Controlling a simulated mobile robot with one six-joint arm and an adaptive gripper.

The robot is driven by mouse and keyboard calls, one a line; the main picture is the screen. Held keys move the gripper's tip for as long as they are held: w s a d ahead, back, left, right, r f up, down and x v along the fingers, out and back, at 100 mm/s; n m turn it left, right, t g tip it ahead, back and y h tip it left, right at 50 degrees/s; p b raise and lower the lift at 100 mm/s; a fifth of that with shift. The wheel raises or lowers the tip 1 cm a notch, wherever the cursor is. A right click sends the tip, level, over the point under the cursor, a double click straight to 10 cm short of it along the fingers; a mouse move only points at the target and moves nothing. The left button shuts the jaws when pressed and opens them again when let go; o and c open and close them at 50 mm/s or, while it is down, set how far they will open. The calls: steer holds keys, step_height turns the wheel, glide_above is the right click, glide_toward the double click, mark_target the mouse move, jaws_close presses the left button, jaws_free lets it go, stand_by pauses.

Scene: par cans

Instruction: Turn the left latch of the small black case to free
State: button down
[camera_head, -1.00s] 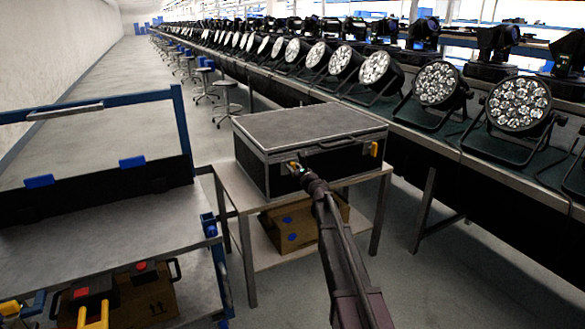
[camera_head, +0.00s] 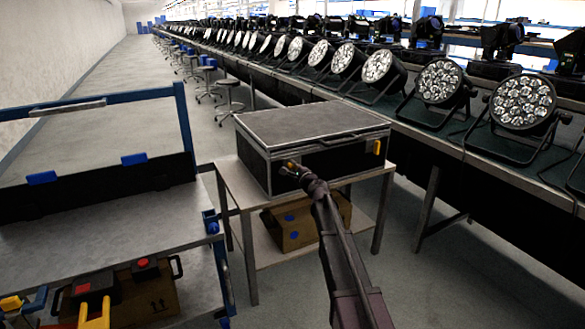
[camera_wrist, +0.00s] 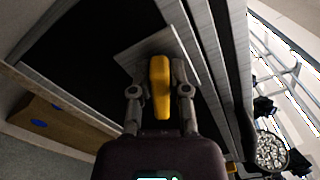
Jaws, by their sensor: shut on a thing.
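The small black case (camera_head: 310,130) with metal edges stands shut on a small table. Its left latch (camera_wrist: 160,88) is a yellow lever on a grey metal plate on the front face. In the wrist view the lever points along the line of my fingers. My gripper (camera_wrist: 160,76) is shut on it, one finger on each side. In the head view my gripper (camera_head: 291,169) is at the left part of the case front and mostly hides this latch. The right latch (camera_head: 377,147) is yellow and stands free on the right of the front.
The small table (camera_head: 231,185) has a cardboard box (camera_head: 290,228) on its lower shelf. A grey workbench (camera_head: 100,235) with blue rails is at the left. A long bench with par cans (camera_head: 440,82) runs along the right.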

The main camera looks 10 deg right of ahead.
steer(key=n, duration=0.5)
steer(key=shift+a+f+b, duration=0.15)
steer(key=shift+f+b, duration=0.15)
steer(key=shift+f, duration=0.05)
stand_by(0.3)
steer(key=c, duration=0.6)
jaws_free()
steer(key=shift+s, duration=0.15)
steer(key=v, duration=1.1)
steer(key=shift+s, duration=0.35)
